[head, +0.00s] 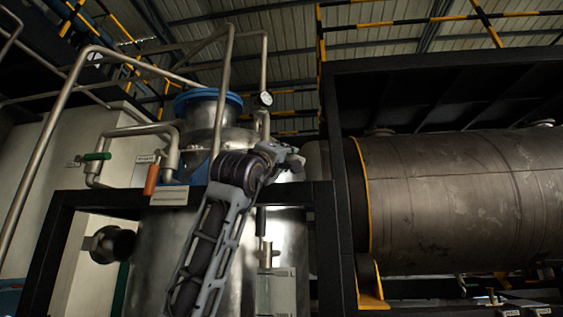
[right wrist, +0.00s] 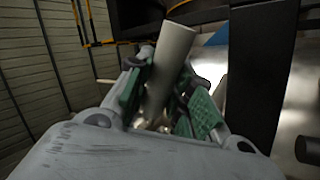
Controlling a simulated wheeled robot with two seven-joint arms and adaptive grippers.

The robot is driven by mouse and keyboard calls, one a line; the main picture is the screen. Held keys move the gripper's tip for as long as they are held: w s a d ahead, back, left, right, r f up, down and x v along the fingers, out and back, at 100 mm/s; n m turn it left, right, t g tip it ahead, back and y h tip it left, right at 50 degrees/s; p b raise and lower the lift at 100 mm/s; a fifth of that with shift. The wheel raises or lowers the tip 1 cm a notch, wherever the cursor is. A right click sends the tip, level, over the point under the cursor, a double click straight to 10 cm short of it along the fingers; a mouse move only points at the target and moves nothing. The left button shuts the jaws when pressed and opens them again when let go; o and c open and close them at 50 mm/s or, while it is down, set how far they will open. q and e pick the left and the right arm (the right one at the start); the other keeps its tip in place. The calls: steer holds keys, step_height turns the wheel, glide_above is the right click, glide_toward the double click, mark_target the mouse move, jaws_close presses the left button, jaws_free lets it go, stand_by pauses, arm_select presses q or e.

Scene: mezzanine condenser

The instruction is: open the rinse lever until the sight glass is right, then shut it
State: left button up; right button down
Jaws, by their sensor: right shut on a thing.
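My right gripper (head: 289,158) is raised in front of the steel vessel (head: 285,230), right of its neck. In the right wrist view its green-padded fingers (right wrist: 168,100) are shut on a pale grey round bar (right wrist: 172,55), which sticks up out of them. I cannot tell whether this bar is the rinse lever. A green-handled lever (head: 96,156) lies level on the pipework at left. An orange-handled lever (head: 152,179) hangs down beside it. A clear, upright part (head: 265,253) below a dark handle may be the sight glass; its level is unreadable. My left gripper is out of view.
A black frame (head: 85,198) crosses in front of the vessel. A gauge (head: 265,98) stands above. A large horizontal tank (head: 460,195) fills the right. Pipes (head: 60,120) run at left, and a dark round port (head: 112,244) sits below the frame.

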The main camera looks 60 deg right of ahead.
steer(key=n+t, duration=0.1)
steer(key=r+n, duration=0.1)
steer(key=shift+s+d+n+t+b, duration=0.1)
steer(key=shift+s+n+t+b, duration=0.1)
steer(key=shift+n+t+b, duration=0.15)
steer(key=shift+s+r+n+t, duration=0.1)
steer(key=shift+r+n+t, duration=0.05)
steer(key=shift+n+t, duration=0.25)
steer(key=shift+s+d+r+n+t+b, duration=0.1)
steer(key=shift+r+n+t+b, duration=0.3)
steer(key=shift+n+t, duration=0.75)
steer(key=shift+r+n+t+b, duration=0.15)
steer(key=shift+r+n+t, duration=0.5)
steer(key=shift+n, duration=0.65)
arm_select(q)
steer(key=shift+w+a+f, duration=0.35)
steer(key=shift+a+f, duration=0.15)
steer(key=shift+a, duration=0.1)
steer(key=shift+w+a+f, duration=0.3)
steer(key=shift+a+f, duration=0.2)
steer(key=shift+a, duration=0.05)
arm_select(e)
steer(key=shift+r+n+t+y, duration=0.1)
steer(key=shift+n+t+y, duration=0.3)
steer(key=shift+n+t, duration=0.25)
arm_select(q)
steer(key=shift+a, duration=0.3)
arm_select(e)
steer(key=shift+r+n, duration=0.1)
steer(key=shift+n, duration=0.15)
